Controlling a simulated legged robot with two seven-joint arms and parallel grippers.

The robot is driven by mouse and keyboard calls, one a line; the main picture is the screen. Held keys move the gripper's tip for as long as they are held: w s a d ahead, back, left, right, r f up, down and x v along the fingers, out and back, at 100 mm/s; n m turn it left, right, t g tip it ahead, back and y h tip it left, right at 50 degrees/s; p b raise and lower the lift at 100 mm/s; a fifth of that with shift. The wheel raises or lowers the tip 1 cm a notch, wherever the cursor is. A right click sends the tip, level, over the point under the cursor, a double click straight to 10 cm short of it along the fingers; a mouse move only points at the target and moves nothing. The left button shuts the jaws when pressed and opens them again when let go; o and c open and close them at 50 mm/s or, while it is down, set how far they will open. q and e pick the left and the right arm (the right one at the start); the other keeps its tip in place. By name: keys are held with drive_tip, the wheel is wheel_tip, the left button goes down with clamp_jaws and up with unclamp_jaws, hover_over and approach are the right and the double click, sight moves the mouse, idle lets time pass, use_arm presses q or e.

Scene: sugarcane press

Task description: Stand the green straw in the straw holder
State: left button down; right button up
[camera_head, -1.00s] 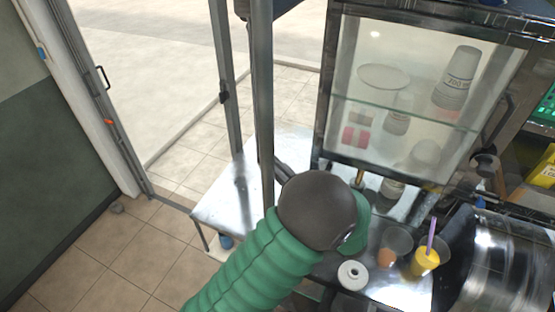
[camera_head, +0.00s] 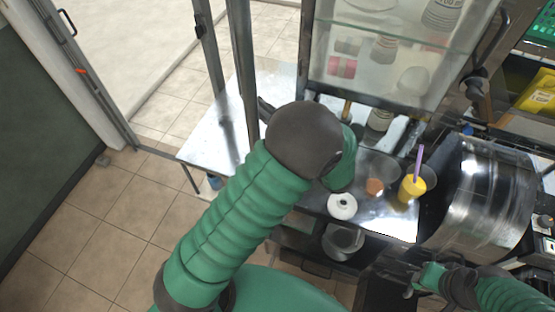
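I see no green straw in the view. A white round piece with a hole in its top (camera_head: 342,206) stands on the metal counter (camera_head: 390,222); I cannot tell whether it is the straw holder. My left arm, in a green sleeve with a dark elbow, crosses the middle, and its elbow covers part of the counter. My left gripper is hidden behind this arm. Part of my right arm shows at the lower right edge, beside the metal drum, and I cannot make out its gripper.
A yellow cup (camera_head: 411,188) with a purple straw (camera_head: 419,162) stands right of the white piece, near clear cups. A metal drum (camera_head: 485,198) stands at the right. A glass cabinet (camera_head: 385,60) with cups rises behind. The counter's left part (camera_head: 215,140) is bare.

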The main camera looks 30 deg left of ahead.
use_arm(q)
wheel_tip(320, 180, down, 9)
drive_tip(key=b, duration=0.7)
drive_tip(key=shift+f, duration=0.2)
idle(0.9)
drive_tip(key=c, duration=1.5)
unclamp_jaws()
drive_tip(key=shift+r, duration=0.15)
